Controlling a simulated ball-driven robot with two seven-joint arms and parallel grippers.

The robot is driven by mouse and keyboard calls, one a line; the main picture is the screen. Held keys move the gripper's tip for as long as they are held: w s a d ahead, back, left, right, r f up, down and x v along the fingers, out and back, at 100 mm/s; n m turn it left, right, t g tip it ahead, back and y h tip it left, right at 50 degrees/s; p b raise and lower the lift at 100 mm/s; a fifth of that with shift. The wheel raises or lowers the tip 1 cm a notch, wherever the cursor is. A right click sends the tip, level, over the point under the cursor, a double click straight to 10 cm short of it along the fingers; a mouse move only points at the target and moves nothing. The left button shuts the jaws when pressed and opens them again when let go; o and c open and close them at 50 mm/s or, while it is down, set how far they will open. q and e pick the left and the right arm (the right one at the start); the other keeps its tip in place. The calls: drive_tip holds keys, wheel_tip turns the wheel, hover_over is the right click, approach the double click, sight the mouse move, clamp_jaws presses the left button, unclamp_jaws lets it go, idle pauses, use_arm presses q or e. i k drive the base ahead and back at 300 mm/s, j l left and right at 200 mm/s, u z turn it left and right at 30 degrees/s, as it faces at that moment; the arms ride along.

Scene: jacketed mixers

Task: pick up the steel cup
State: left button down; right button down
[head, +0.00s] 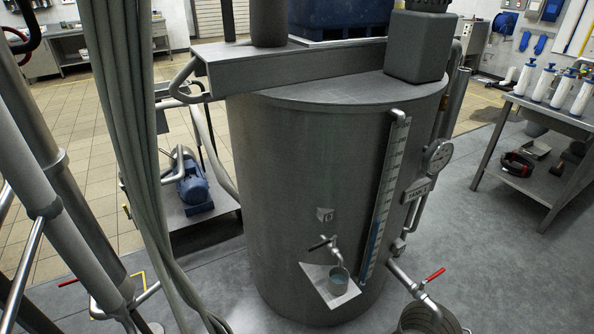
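A small steel cup (338,286) with bluish contents stands on a pale plate (317,283) low on the front of the large grey tank (290,190). A small tap (322,243) sticks out of the tank wall just above and left of the cup. A thin handle or hoop seems to rise over the cup, but it is too small to be sure. Neither of my grippers shows in the head view.
A level gauge (385,200) runs up the tank just right of the cup. A red-handled valve (425,283) sits over a bucket (427,319) at lower right. Hanging cables (130,130) and pipes crowd the left. A bench (540,110) stands right; grey floor between is clear.

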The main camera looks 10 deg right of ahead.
sight(339, 278)
drive_tip(key=l+z, duration=0.15)
drive_tip(key=l, duration=0.3)
drive_tip(key=i+l+z, duration=0.15)
drive_tip(key=l, duration=0.25)
drive_tip(key=i+l+z, duration=0.15)
drive_tip(key=l, duration=0.25)
